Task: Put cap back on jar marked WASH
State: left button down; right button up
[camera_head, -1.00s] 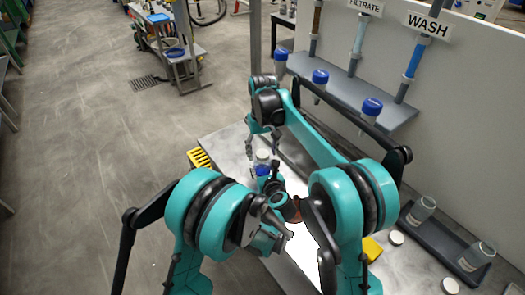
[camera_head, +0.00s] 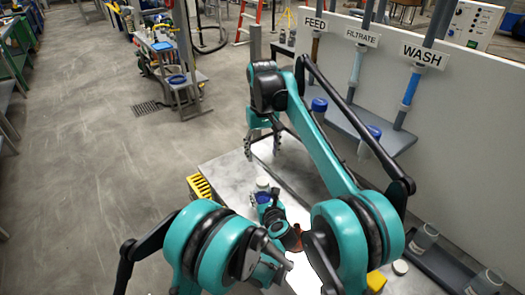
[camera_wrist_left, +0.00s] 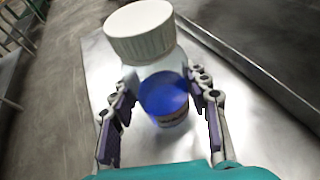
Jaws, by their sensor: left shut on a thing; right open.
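A jar with blue contents (camera_head: 263,198) stands upright on the metal table with a white ribbed cap (camera_head: 262,183) on its mouth. In the left wrist view, the cap (camera_wrist_left: 140,32) sits above the clear upper wall and the blue contents (camera_wrist_left: 163,95). A small label low on the jar is too blurred to read. My left gripper (camera_head: 268,209) is shut on the jar, with its fingers (camera_wrist_left: 162,112) on both sides of the body. My right gripper (camera_head: 262,146) is open and empty, a little above the cap and apart from it.
A loose white cap (camera_head: 400,267) lies on the table at the right. Clear jars (camera_head: 424,240) stand in a dark tray near the panel. The WASH sign (camera_head: 425,53) and blue-capped tubes (camera_head: 373,131) are behind my right arm. A yellow rack (camera_head: 200,188) is at the left.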

pick_arm(q)
jog(key=c, duration=0.7)
grip_release()
jog(key=v, duration=1.2)
jog(key=shift+s+f, duration=0.1)
jog(key=shift+f, duration=0.05)
